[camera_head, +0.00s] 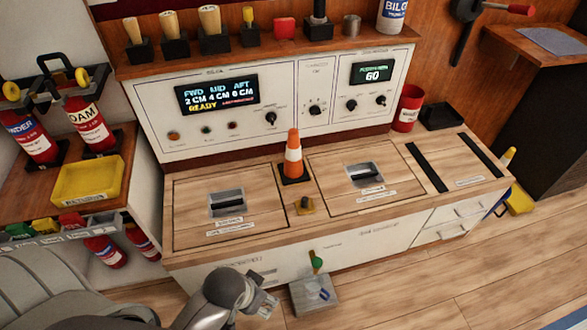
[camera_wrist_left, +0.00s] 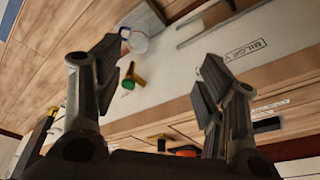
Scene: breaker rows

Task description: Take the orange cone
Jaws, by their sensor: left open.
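The orange cone (camera_head: 293,155) with a white band and black base stands upright on the wooden counter (camera_head: 240,240), between two hatch panels. My left gripper (camera_head: 265,302) is low in front of the counter, below and to the left of the cone and well apart from it. In the left wrist view its two fingers (camera_wrist_left: 158,75) are spread with nothing between them. A small orange patch (camera_wrist_left: 184,152) at the bottom of that view may be the cone, partly cut off by a finger. My right gripper is in neither view.
A control panel (camera_head: 285,85) rises behind the cone. A small yellow-based knob (camera_head: 305,206) sits in front of it. A red can (camera_head: 408,108) and black tray (camera_head: 442,116) are to the right.

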